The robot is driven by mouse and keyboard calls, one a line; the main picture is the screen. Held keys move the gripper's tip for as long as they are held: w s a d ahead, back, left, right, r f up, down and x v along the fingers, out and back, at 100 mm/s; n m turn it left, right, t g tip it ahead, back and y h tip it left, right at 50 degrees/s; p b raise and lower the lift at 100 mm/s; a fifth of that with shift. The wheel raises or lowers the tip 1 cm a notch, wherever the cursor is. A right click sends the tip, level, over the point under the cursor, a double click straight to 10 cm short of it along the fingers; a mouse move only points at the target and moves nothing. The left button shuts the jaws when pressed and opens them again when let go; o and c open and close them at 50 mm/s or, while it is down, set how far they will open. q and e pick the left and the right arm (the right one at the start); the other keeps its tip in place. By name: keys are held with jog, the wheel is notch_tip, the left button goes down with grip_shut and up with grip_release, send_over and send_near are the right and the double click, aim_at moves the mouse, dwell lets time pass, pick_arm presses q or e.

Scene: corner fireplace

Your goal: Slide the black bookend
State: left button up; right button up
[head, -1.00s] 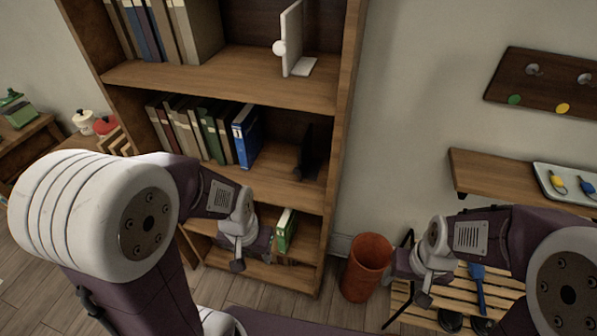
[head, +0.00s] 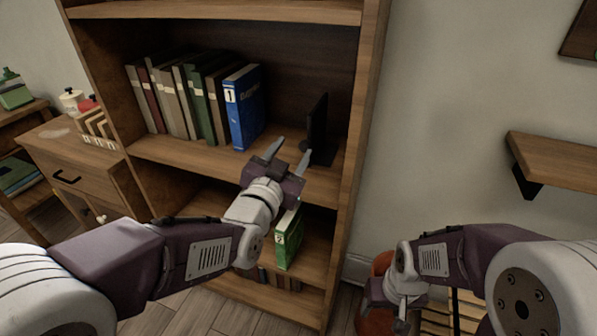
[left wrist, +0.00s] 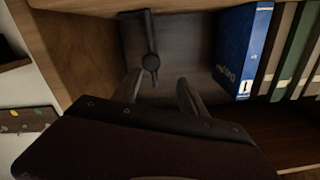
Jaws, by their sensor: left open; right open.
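The black bookend (head: 318,128) stands upright on the middle shelf at its right end, near the bookcase's side wall. It has a round dark knob (head: 304,146). In the left wrist view the bookend (left wrist: 150,35) shows as a thin upright edge, with its knob (left wrist: 151,63) just beyond the fingertips and roughly between them. My left gripper (head: 290,152) is open and empty at the shelf's front, just short of the knob; I cannot tell if they touch. My right gripper (head: 385,312) is open, low at the right, in front of the red bin.
A blue binder (head: 246,108) ends a row of several books on the same shelf, with a bare gap between it and the bookend. A green binder (head: 288,238) is on the shelf below. A wall shelf (head: 560,160) is at the right.

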aim_at(316, 132)
pick_arm(q)
jog(key=shift+s+d+f, duration=0.3)
jog(key=shift+d+f, duration=0.2)
jog(key=shift+f, duration=0.3)
jog(key=shift+s+d+r, duration=0.1)
jog(key=shift+s, duration=0.05)
jog(key=b+x, duration=0.1)
jog(key=x, duration=0.8)
jog(key=shift+d, duration=0.1)
grip_shut()
dwell(0.4)
